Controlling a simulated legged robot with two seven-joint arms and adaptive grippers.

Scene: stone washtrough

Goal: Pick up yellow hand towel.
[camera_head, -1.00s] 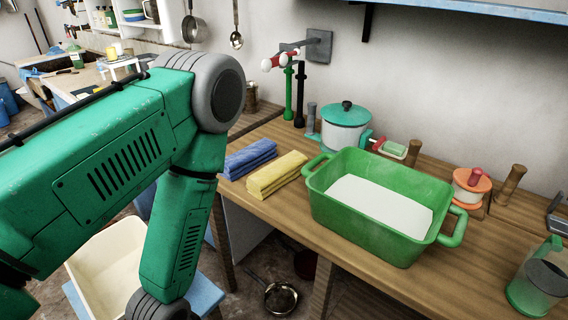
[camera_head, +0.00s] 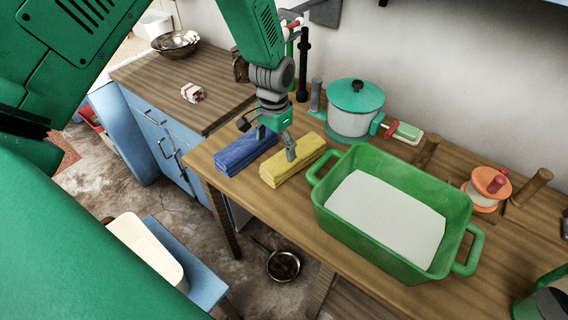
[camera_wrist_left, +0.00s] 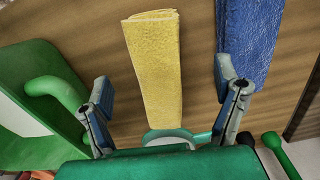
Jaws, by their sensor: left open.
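The yellow hand towel (camera_head: 292,160) lies folded on the wooden table, between a blue towel and a green basin. In the left wrist view the yellow towel (camera_wrist_left: 155,70) runs lengthwise between the two open fingers, apart from both. My left gripper (camera_head: 273,146) is open and empty above the towels, one finger over the yellow towel and the other by the blue one. It also shows in the left wrist view (camera_wrist_left: 168,98). My right gripper is not in view.
The blue towel (camera_head: 246,150) lies close left of the yellow one. The green basin (camera_head: 335,225) stands close on the right. A teal-lidded pot (camera_head: 352,120) stands behind. Bare tabletop (camera_head: 262,205) lies in front of the towels.

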